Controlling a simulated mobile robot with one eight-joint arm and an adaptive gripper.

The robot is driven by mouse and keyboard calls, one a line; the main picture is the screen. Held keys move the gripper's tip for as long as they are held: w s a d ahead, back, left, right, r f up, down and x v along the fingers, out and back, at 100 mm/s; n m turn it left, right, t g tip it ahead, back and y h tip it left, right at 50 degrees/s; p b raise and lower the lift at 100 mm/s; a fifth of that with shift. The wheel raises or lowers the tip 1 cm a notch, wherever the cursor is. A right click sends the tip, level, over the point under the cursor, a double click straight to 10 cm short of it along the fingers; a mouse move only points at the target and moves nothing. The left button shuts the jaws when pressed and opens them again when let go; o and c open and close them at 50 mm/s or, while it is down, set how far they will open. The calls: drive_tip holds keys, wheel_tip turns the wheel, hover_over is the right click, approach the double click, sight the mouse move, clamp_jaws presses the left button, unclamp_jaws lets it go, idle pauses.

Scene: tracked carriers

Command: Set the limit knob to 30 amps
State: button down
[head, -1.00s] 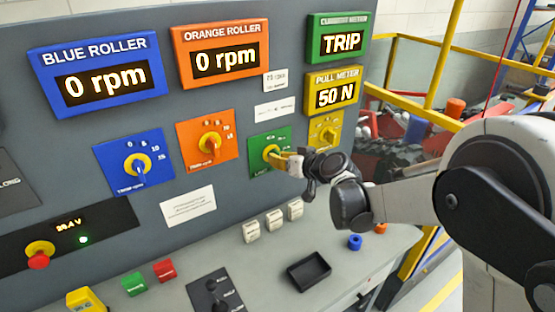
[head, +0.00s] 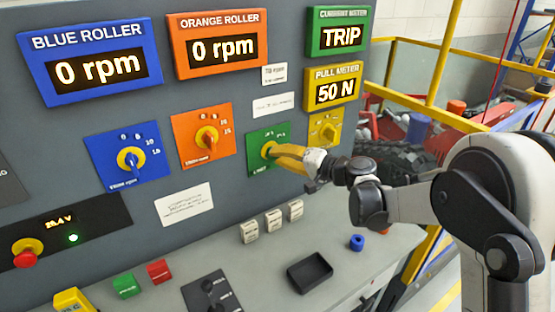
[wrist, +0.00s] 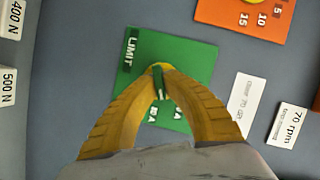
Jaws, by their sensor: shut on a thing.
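The green current meter (head: 339,38) shows TRIP.
An orange-plate knob (head: 207,138), a blue-plate knob (head: 130,159) and a yellow-plate knob (head: 328,130) flank the limit knob. A red stop button (head: 27,258) is at lower left.

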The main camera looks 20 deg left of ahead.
drive_tip(key=shift+f+m+y+b, duration=0.1)
drive_tip(key=shift+m+y+b, duration=0.85)
drive_tip(key=shift+m, duration=1.05)
drive_tip(key=c, duration=1.5)
unclamp_jaws()
drive_tip(key=v, duration=1.2)
